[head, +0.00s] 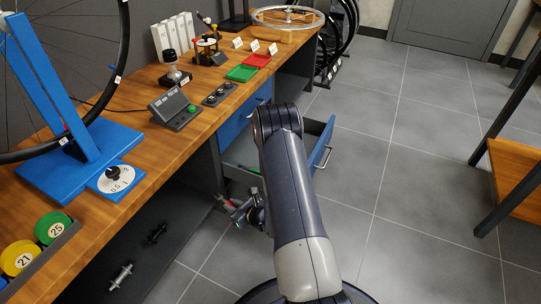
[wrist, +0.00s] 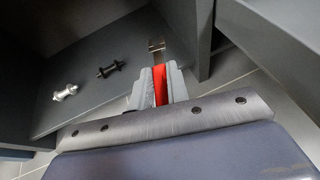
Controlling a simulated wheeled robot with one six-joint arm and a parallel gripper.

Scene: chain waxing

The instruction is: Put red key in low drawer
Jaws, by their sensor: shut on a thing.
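My gripper (wrist: 159,88) is shut on the red key (wrist: 160,80), whose metal end (wrist: 156,46) sticks out past the fingertips. In the head view my gripper (head: 238,210) is below the bench top, beside the open drawer, with a little of the red key (head: 225,200) showing. The low drawer (head: 323,145) is pulled out, its blue front and handle facing the floor area at right. My arm hides much of the drawer, including most of its inside. The key appears outside the drawer, in front of the dark lower shelf.
A blue upper drawer (head: 256,100) is shut above the open one. Two small hubs, one silver (wrist: 65,92) and one dark (wrist: 110,69), lie on the lower shelf (wrist: 90,108). The wooden bench top (head: 150,150) holds trays and tools. Open tiled floor (head: 400,170) lies at right.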

